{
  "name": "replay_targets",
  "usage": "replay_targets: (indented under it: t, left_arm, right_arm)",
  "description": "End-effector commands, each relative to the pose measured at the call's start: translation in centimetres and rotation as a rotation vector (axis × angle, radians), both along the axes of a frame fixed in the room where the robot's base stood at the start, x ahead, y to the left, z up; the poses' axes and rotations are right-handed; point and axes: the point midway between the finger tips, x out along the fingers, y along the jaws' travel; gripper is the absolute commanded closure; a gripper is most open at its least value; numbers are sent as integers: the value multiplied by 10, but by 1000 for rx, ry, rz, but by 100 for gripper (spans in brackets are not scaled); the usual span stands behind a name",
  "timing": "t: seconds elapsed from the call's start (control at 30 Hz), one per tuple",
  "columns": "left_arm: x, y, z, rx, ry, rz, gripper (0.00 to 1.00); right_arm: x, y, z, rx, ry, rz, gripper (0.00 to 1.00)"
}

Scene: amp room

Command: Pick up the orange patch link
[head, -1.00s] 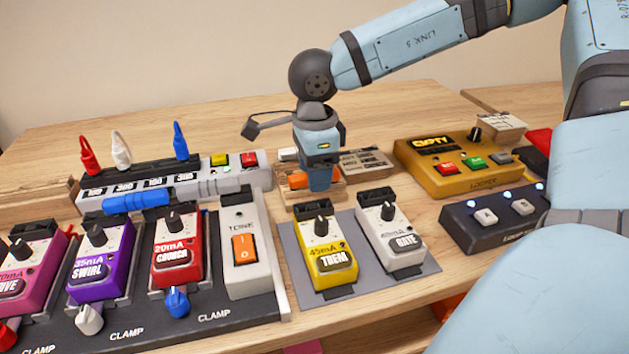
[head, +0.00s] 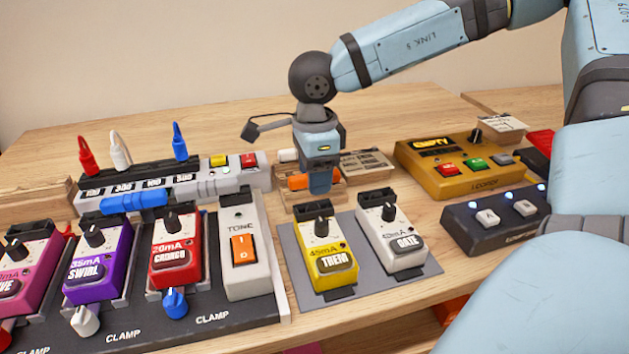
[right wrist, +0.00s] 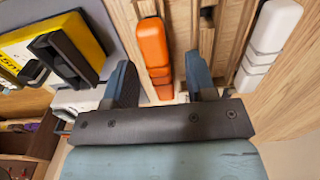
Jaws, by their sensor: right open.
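The orange patch link (head: 299,181) lies in a wooden rack (head: 300,207) behind the yellow and white pedals. My right gripper (head: 320,190) points down over the rack, just right of the visible part of the link and hiding the rest. In the right wrist view, the open right gripper (right wrist: 160,65) has one finger on each side of the orange link (right wrist: 153,45). The link sits nearer the left finger, and a wooden slot shows by the right finger. I cannot tell how high the fingertips are above the rack. My left gripper is not in view.
A white link (right wrist: 270,42) lies right of the gripper in the right wrist view. A yellow pedal (head: 325,255) and white pedal (head: 392,238) stand on a grey mat in front. A yellow looper box (head: 450,165) stands right; a pedalboard (head: 180,325) fills the left front.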

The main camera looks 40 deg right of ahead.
Motion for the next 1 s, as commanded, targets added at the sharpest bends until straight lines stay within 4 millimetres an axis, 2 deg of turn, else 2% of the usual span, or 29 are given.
replay_targets:
  t: [0.4,0.43,0.63,0.67,1.0]
  left_arm:
    - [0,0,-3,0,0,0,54]
    - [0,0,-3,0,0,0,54]
    - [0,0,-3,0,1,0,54]
    - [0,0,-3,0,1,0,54]
    - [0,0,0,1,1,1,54]
  right_arm:
    - [0,0,-1,0,0,0,49]
    - [0,0,-1,0,0,0,51]
    - [0,0,-1,0,0,0,97]
    - [0,0,-1,0,0,0,100]
    - [0,0,0,0,1,0,100]
